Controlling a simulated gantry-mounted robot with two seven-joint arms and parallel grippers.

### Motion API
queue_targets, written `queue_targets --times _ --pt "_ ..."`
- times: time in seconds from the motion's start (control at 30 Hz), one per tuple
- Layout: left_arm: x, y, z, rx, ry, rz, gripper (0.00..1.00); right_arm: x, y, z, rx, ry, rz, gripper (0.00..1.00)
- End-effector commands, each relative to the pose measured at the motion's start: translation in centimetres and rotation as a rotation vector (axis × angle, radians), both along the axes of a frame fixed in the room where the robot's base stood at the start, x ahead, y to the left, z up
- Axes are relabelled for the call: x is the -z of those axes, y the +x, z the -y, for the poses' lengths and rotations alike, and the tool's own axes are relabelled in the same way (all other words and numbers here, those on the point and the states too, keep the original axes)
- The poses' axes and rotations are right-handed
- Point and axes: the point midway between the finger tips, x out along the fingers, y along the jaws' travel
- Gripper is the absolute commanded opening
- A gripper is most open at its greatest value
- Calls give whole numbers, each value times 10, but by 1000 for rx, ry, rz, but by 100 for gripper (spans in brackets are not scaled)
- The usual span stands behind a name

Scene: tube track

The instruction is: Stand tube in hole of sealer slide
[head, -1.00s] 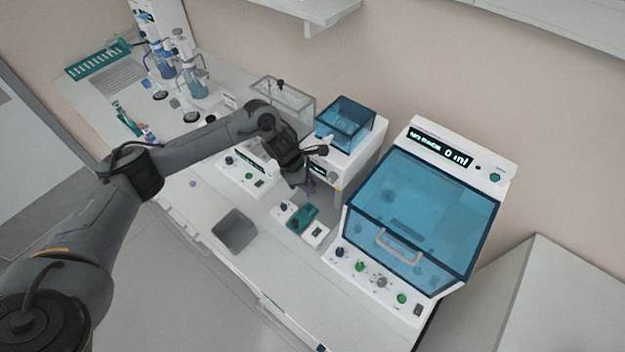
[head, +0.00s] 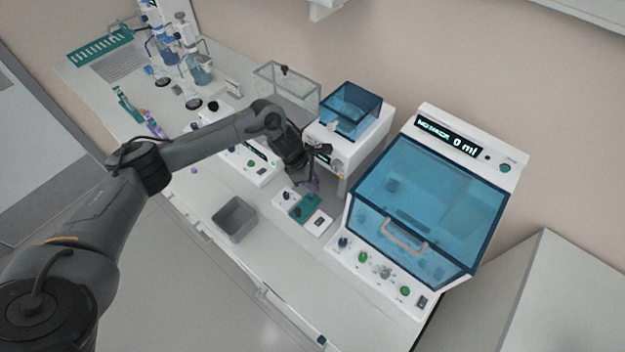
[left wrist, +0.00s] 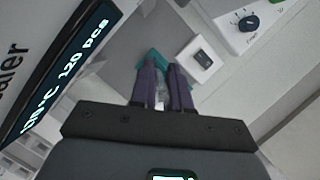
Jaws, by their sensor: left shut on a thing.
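My left gripper (head: 312,186) is low over the bench in front of the sealer (head: 345,150). In the left wrist view its two purple fingers (left wrist: 163,88) are shut on a small clear tube (left wrist: 161,92), seen only in part between them. The teal slide (head: 304,209) lies just below and in front of the fingers, and it also shows behind the fingertips in the left wrist view (left wrist: 152,58). The hole in the slide is hidden or too small to make out. I cannot tell whether the tube touches the slide. My right gripper is not in view.
A white switch block (head: 319,222) sits beside the slide. A grey open bin (head: 235,219) stands to its left. A large blue-lidded machine (head: 415,215) stands to the right. A clear box (head: 287,88) and glassware are behind. The bench front is mostly clear.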

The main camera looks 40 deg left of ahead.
Motion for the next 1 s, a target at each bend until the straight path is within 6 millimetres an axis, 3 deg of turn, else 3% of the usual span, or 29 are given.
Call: queue_targets --times 1.0 --pt "3 0 -1 0 14 -10 0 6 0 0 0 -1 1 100"
